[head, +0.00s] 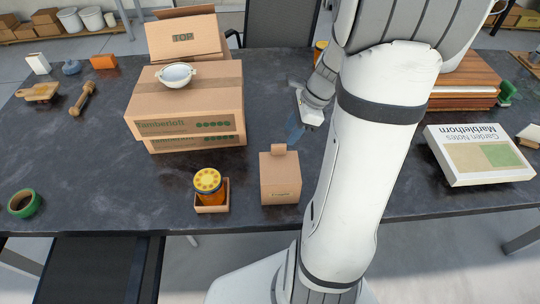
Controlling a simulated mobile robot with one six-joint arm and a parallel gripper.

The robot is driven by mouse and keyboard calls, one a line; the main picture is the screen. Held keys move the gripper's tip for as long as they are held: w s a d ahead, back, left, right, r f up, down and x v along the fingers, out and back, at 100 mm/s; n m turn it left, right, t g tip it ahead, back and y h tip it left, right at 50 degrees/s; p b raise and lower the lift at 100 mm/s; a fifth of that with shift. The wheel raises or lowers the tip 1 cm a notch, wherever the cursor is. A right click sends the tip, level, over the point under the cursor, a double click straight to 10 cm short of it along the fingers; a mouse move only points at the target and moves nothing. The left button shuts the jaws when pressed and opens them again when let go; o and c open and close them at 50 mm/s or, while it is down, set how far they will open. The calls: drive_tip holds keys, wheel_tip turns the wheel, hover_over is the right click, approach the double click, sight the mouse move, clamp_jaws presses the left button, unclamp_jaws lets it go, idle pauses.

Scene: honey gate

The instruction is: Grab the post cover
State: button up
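A small brown cardboard box with a tab on top (280,178) stands upright near the table's front edge, left of my forearm. It looks like the post cover, but its small label is too blurred to read, and whatever is inside or under it is hidden. My gripper (294,130) is above the table, behind the cover and apart from it.
An amber jar with a yellow lid (208,184) stands in a small open carton (212,204) just left of the cover. Stacked cardboard boxes (185,105) with a white bowl (177,75) stand behind left. A Garden Notes box (480,155) lies right. A green tape roll (24,203) lies far left.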

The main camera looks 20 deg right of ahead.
sight(279, 145)
drive_tip(key=x, duration=0.7)
drive_tip(key=shift+w+a+f, duration=0.25)
drive_tip(key=shift+w+a, duration=0.05)
drive_tip(key=shift+w, duration=0.05)
clamp_jaws()
